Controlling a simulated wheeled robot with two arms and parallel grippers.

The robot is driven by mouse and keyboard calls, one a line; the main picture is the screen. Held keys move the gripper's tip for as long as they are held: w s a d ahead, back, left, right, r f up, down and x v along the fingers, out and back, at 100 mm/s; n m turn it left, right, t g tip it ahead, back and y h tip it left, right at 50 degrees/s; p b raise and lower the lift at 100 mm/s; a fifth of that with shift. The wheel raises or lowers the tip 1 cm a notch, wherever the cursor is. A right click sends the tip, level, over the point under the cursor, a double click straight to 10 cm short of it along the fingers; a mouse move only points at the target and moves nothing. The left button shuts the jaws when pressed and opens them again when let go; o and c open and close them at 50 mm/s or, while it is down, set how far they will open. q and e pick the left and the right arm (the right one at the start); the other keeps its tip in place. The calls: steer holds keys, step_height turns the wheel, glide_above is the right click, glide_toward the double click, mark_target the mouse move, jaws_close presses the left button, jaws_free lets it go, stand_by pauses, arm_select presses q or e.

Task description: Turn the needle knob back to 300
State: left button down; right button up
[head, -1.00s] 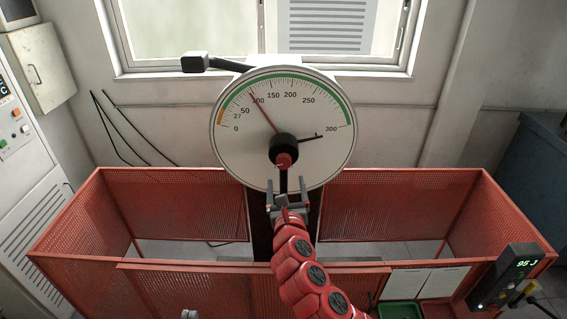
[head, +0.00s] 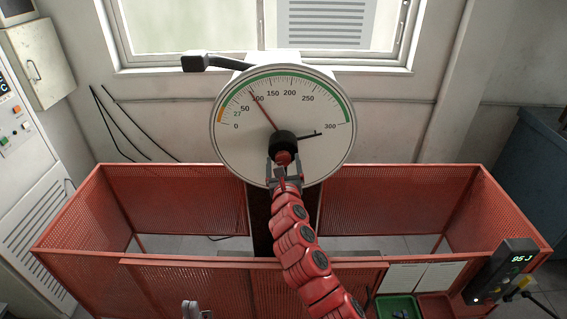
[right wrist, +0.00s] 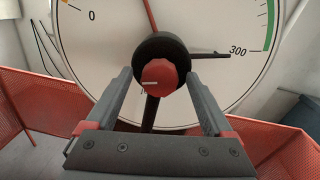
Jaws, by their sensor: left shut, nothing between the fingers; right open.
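The round white dial (head: 238,146) has a scale from 0 to 300 and a green and orange rim band. Its red needle (head: 262,109) points to about 90 to 100. A thin black pointer (head: 311,135) lies near the 300 mark. The red knob (head: 284,157), on a black hub (head: 283,143), shows in the right wrist view (right wrist: 157,79) with a white line pointing left. My right gripper (head: 283,162) is open, its fingers (right wrist: 160,88) on either side below the knob, without clear contact. My left gripper (head: 196,310) is shut and empty at the bottom edge.
A red mesh guard (head: 170,180) surrounds the machine on both sides. A black lever arm (head: 205,63) sticks out at the dial's upper left. A display reading 95 J (head: 505,270) stands at the right, beside green (head: 398,305) and red trays. A control cabinet (head: 28,170) is at the left.

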steer(key=c, duration=1.4)
steer(key=shift+o, duration=0.2)
steer(key=m+b, duration=0.1)
steer(key=m, duration=0.1)
steer(key=m+b, duration=0.1)
steer(key=m, duration=0.2)
steer(key=shift+d+f+m+b, duration=0.1)
steer(key=shift+f+m+b, duration=0.15)
steer(key=shift+m+b, duration=0.15)
steer(key=m+b, duration=0.3)
steer(key=m, duration=0.2)
steer(key=shift+f+m+t+b, duration=0.15)
steer(key=shift+m+t+b, duration=0.15)
steer(key=shift+b, duration=0.1)
steer(key=m+h+b, duration=0.1)
steer(key=m+b, duration=0.5)
steer(key=shift+f+m, duration=0.1)
steer(key=shift+m, duration=0.2)
steer(key=m+b, duration=0.2)
steer(key=shift+m+b, duration=0.35)
steer(key=shift+m, duration=0.05)
steer(key=shift+m+b, duration=0.5)
steer(key=shift+m, duration=0.1)
steer(key=shift+r, duration=0.2)
